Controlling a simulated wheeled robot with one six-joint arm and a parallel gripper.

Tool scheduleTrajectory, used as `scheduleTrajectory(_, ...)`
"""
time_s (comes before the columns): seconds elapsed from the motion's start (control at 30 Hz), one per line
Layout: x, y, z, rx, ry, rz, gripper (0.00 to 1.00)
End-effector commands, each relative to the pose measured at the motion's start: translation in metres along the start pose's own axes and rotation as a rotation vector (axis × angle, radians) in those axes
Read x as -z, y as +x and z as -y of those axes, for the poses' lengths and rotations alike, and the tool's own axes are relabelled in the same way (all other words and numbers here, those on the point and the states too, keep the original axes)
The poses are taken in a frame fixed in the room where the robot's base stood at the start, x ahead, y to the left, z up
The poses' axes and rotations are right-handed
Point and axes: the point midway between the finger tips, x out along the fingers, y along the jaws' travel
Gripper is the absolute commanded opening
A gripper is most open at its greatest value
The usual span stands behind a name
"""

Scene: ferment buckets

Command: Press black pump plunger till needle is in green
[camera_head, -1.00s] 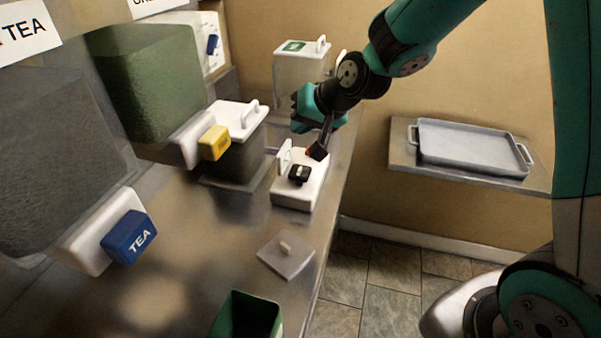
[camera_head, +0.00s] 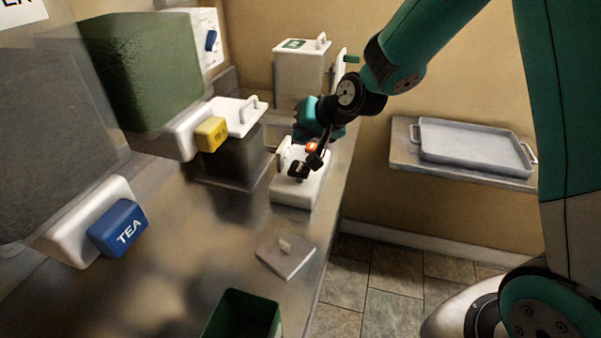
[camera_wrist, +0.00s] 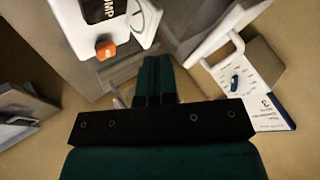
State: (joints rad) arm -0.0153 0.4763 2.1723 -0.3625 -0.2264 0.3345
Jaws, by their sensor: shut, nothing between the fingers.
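The white pump (camera_head: 293,194) stands on the steel counter, with a black plunger (camera_head: 298,171) on top and an upright white plate (camera_head: 284,153) beside it. In the wrist view my closed fingers (camera_wrist: 155,75) point toward the pump body (camera_wrist: 78,22), which carries a black label and an orange part (camera_wrist: 105,49). That orange part also shows in the head view (camera_head: 311,147).
A small lidded plate (camera_head: 286,253) and an open green bin (camera_head: 243,318) are on the counter in front. A grey bucket with a white lid (camera_head: 236,119) stands left of the pump, a white bucket (camera_head: 300,72) behind. A tray (camera_head: 470,145) lies on the right shelf.

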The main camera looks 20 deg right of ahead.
Motion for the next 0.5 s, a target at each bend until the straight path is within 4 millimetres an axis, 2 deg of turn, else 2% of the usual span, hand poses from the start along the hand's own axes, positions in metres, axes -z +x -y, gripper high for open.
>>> scheduleTrajectory(0.03, -0.007, 0.01, -0.007, 0.0, 0.001, 0.001, 0.0)
scheduleTrajectory(0.2, -0.02, 0.027, -0.02, 0.0, 0.001, 0.001, 0.0)
scheduleTrajectory(0.5, -0.026, 0.036, -0.026, 0.0, 0.001, 0.0, 0.0)
